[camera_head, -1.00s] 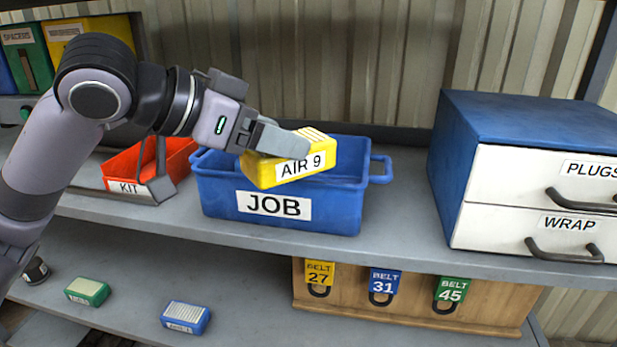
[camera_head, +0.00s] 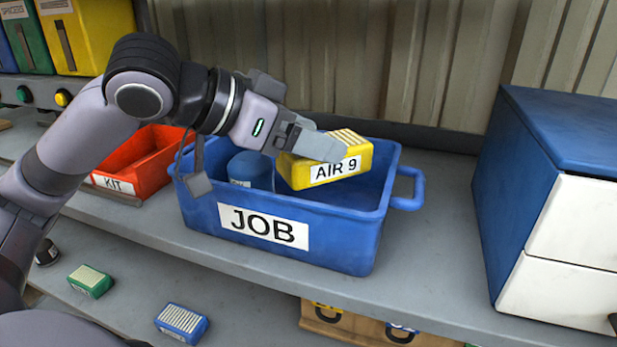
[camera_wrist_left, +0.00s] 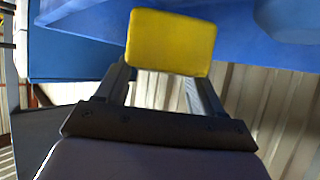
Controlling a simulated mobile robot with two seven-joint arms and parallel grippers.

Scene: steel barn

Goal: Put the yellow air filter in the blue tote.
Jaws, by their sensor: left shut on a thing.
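The yellow air filter (camera_head: 336,170), labelled AIR 9, is held in my left gripper (camera_head: 318,146). It is over the blue tote (camera_head: 345,238), labelled JOB, near the opening and inside the rim's outline in the head view. I cannot tell how far its bottom is below the rim. The filter also fills the space between the fingers in the left wrist view (camera_wrist_left: 170,42). A blue cylindrical item (camera_head: 250,170) stands inside the tote at the left. My right gripper is not in view.
A red KIT bin (camera_head: 143,165) stands left of the tote. A blue cabinet with white drawers (camera_head: 560,180) stands to the right, with bare shelf between. Green (camera_head: 90,281) and blue (camera_head: 182,322) filters lie on the lower shelf.

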